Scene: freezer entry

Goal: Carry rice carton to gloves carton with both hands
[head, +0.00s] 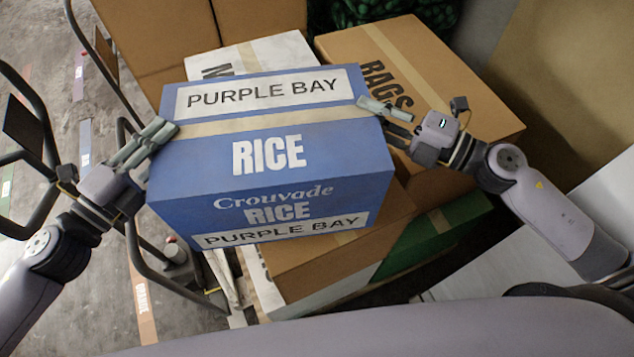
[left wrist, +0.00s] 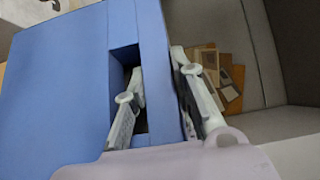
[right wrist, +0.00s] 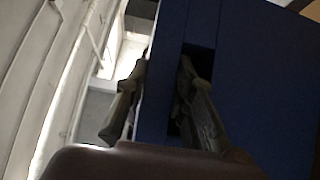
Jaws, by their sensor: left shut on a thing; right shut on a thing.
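The blue rice carton (head: 300,190) is held between my two grippers in the head view, over other cartons. Its labels read RICE and PURPLE BAY. My left gripper (head: 150,140) is shut on its left side; in the left wrist view one finger of the gripper (left wrist: 155,95) is inside a slot of the blue carton (left wrist: 60,80) and one is outside. My right gripper (head: 385,115) is shut on its right side; in the right wrist view one finger of the gripper (right wrist: 160,85) is in a slot of the carton (right wrist: 260,80). I cannot identify a gloves carton.
A brown carton marked BAGS (head: 450,75) stands right behind the rice carton. A white-topped carton (head: 275,50) is partly hidden behind it. A brown carton (head: 330,260) and a green one (head: 440,225) lie below. Black cart rails (head: 40,130) and open floor are at left.

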